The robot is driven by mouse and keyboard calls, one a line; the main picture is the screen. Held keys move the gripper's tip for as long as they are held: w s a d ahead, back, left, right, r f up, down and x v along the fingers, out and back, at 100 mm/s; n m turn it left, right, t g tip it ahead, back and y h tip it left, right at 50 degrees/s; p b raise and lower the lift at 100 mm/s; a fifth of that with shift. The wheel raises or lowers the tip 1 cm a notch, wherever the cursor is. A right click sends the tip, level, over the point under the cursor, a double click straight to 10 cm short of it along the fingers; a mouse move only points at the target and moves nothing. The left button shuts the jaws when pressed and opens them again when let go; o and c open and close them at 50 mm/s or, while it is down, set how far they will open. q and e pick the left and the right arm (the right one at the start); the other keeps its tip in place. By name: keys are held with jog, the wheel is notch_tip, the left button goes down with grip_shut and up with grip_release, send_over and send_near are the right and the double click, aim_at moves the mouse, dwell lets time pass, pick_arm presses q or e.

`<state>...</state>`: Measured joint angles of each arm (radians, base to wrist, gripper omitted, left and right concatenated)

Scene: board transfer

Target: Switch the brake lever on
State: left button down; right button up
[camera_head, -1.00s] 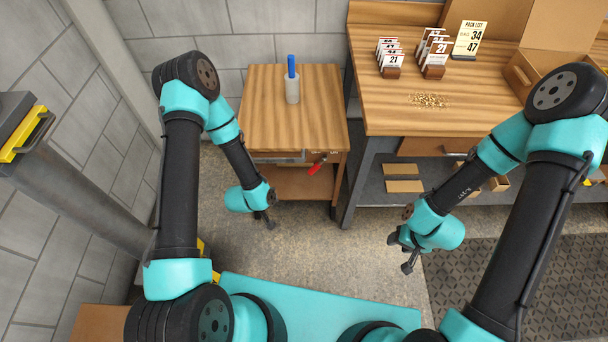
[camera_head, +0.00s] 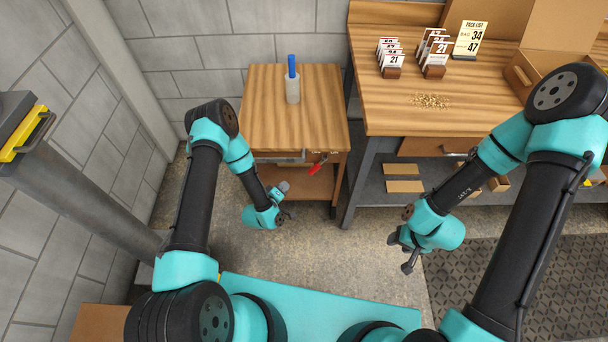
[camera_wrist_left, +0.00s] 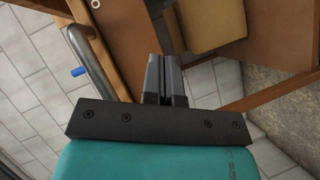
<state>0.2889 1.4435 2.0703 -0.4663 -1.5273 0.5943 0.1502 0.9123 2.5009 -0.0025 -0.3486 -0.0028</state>
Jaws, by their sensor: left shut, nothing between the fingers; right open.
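The red brake lever (camera_head: 316,168) is on the front of the small wooden cart (camera_head: 262,110), near its right corner in the head view. Its handle slants down and to the left. My left gripper (camera_head: 287,213) is in front of the cart, below and left of the lever and apart from it. Its fingers (camera_wrist_left: 165,80) are together with nothing between them in the left wrist view, where I cannot make out the lever. My right gripper (camera_head: 400,254) is open and empty over the floor, right of the cart and well away from the lever.
A metal bar handle (camera_wrist_left: 92,70) shows in the left wrist view. A workbench (camera_head: 400,100) with card stands is to the right. The floor between my grippers is clear.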

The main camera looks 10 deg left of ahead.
aim_at(315, 169)
pick_arm(q)
jog(key=shift+w, duration=0.15)
jog(key=s+d+f+x, duration=0.1)
jog(key=d+x, duration=0.1)
jog(key=x, duration=1)
jog(key=shift+d+f, duration=0.25)
jog(key=shift+d, duration=0.05)
jog(key=shift+w, duration=0.15)
